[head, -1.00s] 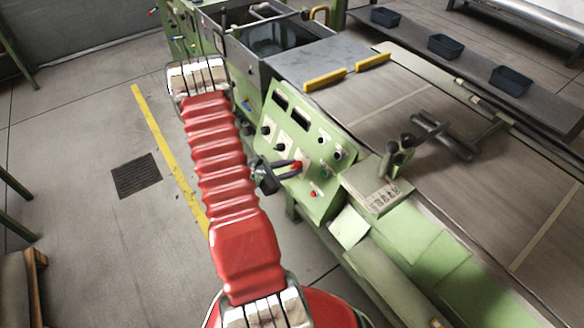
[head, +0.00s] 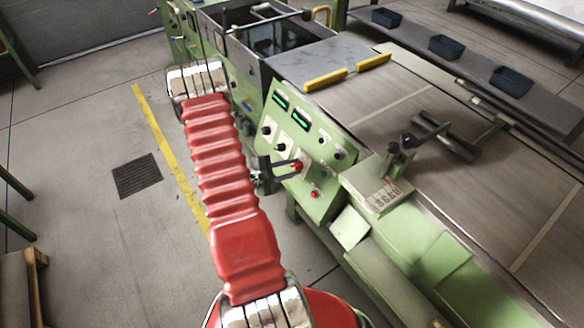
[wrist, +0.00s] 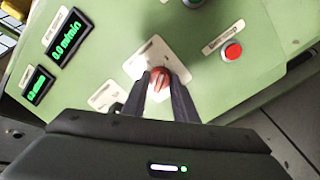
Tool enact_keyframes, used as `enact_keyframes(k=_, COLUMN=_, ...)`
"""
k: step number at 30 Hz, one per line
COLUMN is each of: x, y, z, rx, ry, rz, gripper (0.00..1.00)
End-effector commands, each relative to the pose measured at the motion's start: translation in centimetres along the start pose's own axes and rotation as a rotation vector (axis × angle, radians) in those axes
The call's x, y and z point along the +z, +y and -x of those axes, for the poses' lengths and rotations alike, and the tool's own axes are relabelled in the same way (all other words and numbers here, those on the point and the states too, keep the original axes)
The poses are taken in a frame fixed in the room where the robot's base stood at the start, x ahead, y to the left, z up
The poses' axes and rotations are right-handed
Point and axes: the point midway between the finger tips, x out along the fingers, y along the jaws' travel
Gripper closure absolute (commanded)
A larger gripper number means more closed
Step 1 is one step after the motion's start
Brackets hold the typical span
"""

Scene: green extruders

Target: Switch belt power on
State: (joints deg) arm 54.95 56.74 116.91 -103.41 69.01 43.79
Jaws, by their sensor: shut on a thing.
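The green control panel (head: 312,130) stands in the middle of the head view. My gripper (head: 297,165) reaches it from the left and is shut on a red rotary knob on the panel. In the wrist view my gripper's two fingers (wrist: 170,82) pinch the red knob (wrist: 160,76), which sits on a white plate and is partly hidden by them. Two displays on the panel (wrist: 68,36) are lit green, and the larger one reads 0.0 m/min. A red push button (wrist: 232,51) sits to the right of the knob.
Several black knobs (head: 267,131) are on the panel near my gripper. The belt (head: 380,110) lies behind the panel, with yellow blocks (head: 325,79) at its edge. The floor to the left, around the drain grate (head: 137,176), is clear.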

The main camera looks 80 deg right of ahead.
Motion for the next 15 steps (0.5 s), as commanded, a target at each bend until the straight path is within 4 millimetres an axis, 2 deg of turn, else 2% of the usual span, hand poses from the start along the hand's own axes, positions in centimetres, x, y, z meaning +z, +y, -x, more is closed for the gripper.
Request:
enact_keyframes(k=9, x=0.05, y=-0.35, z=0.04, rx=-0.006, ry=-0.001, rz=0.002, gripper=0.97)
enact_keyframes(k=10, x=0.06, y=-0.35, z=0.04, rx=-0.006, ry=-0.001, rz=0.002, gripper=0.74)
enact_keyframes(k=15, x=0.05, y=-0.26, z=0.01, rx=-0.004, ry=0.0, rz=0.001, gripper=0.62)
